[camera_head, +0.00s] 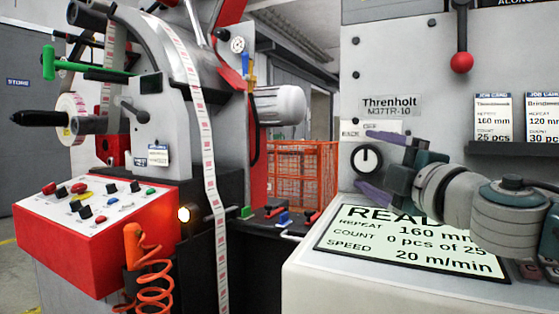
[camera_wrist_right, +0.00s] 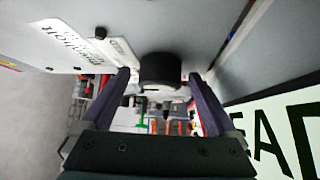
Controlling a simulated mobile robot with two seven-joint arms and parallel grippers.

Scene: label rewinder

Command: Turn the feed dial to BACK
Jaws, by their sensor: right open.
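The feed dial (camera_head: 367,158) is a round black knob on the grey Threnholt panel. Its white mark points roughly up, towards the OFF label. The BACK label (camera_head: 350,129) is at its upper left; any label to the right is hidden behind my gripper. My right gripper (camera_head: 363,162) is open, one purple finger above the dial and one below it. In the right wrist view the dial (camera_wrist_right: 160,70) sits between the tips of the two open fingers (camera_wrist_right: 160,78), with a gap visible on each side. My left gripper is not in view.
Below the dial, a sloped screen (camera_head: 400,240) reads READY, 160 mm, 0 pcs of 25, 20 m/min. A red-knobbed lever (camera_head: 461,62) hangs above right, over job cards (camera_head: 492,117). A red control box (camera_head: 100,225) and label web (camera_head: 205,150) are at left.

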